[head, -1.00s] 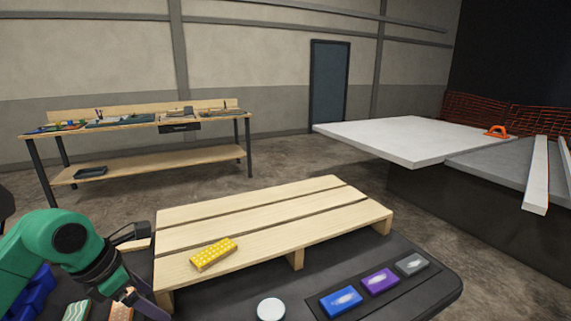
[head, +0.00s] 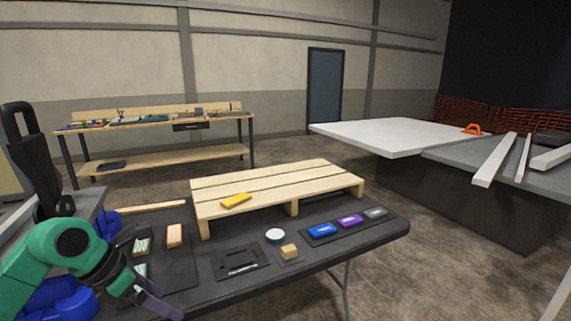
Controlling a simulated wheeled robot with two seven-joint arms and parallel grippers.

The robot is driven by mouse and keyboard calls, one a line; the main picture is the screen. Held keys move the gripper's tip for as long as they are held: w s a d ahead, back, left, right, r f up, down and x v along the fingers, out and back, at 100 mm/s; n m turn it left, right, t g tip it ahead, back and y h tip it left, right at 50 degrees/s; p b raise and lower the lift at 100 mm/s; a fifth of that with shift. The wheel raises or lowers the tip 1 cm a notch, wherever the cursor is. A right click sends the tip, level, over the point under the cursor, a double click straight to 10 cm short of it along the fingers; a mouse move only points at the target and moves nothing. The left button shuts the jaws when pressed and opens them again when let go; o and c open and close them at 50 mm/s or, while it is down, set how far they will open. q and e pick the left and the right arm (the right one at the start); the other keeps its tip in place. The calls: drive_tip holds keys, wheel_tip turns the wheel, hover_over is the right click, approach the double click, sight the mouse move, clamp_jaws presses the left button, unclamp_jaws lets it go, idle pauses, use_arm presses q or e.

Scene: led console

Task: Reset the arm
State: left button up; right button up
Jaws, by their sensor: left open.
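My left arm, green with dark joints, comes in from the lower left in the head view. Its gripper (head: 155,297) is open and empty at the front left of the dark table (head: 300,262). It is near the striped blocks and apart from the pallet. The LED console, a row of blue (head: 322,231), purple (head: 349,221) and grey (head: 375,213) blocks, lies at the table's right side. My right gripper is not in view.
A wooden pallet (head: 272,186) bears a yellow block (head: 236,200). A white round piece (head: 275,236), a small wooden cube (head: 289,251), and orange (head: 174,235) and green striped blocks (head: 142,240) lie on the table. A workbench (head: 160,121) stands behind.

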use_arm(q)
drive_tip(key=w+d+f+n+t+h, duration=0.4)
drive_tip(key=w+f+n+t+h, duration=0.3)
drive_tip(key=w+n, duration=0.5)
drive_tip(key=s+a+f+n+t+y, duration=0.1)
drive_tip(key=s+a+f+n+y, duration=0.15)
drive_tip(key=f+n, duration=0.5)
drive_tip(key=s+a+f+n+y, duration=0.1)
drive_tip(key=a+f+n+y, duration=0.3)
drive_tip(key=f, duration=0.6)
drive_tip(key=s+a+f+n+t+y, duration=0.1)
drive_tip(key=a+f+n+y, duration=0.15)
drive_tip(key=f+n, duration=0.55)
drive_tip(key=s+a+f+n+g+y, duration=0.2)
drive_tip(key=s+f+n+g, duration=0.3)
drive_tip(key=s+f, duration=1.2)
drive_tip(key=s+d+f+n+g, duration=0.1)
drive_tip(key=s+f+g, duration=0.1)
drive_tip(key=s, duration=0.5)
drive_tip(key=s+d+f+n+g, duration=0.2)
drive_tip(key=s+f, duration=0.2)
drive_tip(key=s, duration=0.4)
drive_tip(key=s+d+f+n+g, duration=0.2)
drive_tip(key=s+f, duration=0.1)
drive_tip(key=s, duration=0.5)
drive_tip(key=shift+s+d+f+y, duration=0.15)
drive_tip(key=shift+f+y, duration=0.15)
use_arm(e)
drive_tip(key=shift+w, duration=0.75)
